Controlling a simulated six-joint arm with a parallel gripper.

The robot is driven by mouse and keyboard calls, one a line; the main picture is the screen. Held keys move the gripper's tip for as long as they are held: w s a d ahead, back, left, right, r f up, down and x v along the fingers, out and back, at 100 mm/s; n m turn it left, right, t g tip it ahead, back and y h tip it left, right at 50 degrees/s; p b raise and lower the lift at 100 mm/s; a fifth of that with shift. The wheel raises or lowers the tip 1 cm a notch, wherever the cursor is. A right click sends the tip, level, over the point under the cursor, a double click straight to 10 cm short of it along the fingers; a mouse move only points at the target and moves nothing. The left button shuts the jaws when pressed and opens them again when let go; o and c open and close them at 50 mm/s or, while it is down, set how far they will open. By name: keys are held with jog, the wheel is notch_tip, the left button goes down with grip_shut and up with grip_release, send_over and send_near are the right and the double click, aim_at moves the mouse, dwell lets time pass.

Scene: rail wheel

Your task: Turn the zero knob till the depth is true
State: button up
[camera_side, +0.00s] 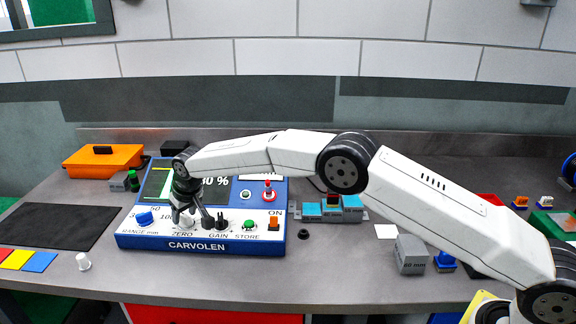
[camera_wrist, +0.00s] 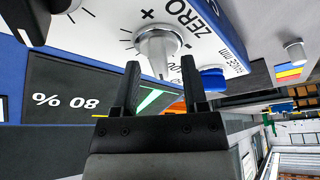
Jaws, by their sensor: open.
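The blue CARVOLEN instrument (camera_side: 200,244) stands on the grey bench with a white control panel. Its zero knob, a pale grey cylinder (camera_wrist: 158,48), sits beside the ZERO lettering with tick marks and a plus sign around it. In the side view the knob (camera_side: 186,222) is partly behind my gripper (camera_side: 193,216). In the wrist view my gripper (camera_wrist: 160,75) is open, with its two dark fingers pointing at the knob, one to each side of its line; I cannot tell whether they touch it. The screen (camera_wrist: 70,92) shows "80 %" and a green trace; the depth reading is hidden.
On the panel near the zero knob are a blue range knob (camera_side: 145,218), a black gain knob (camera_side: 221,222), a green store button (camera_side: 250,225) and an orange switch (camera_side: 273,223). A grey block (camera_side: 410,254) and a white cylinder (camera_side: 83,261) stand on the bench.

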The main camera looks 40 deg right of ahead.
grip_shut()
jog(key=shift+n, duration=0.3)
jog(key=shift+n+g+y, duration=0.3)
jog(key=shift+n+y, duration=0.6)
jog(key=shift+n, duration=1)
grip_release()
jog(key=shift+r, duration=0.15)
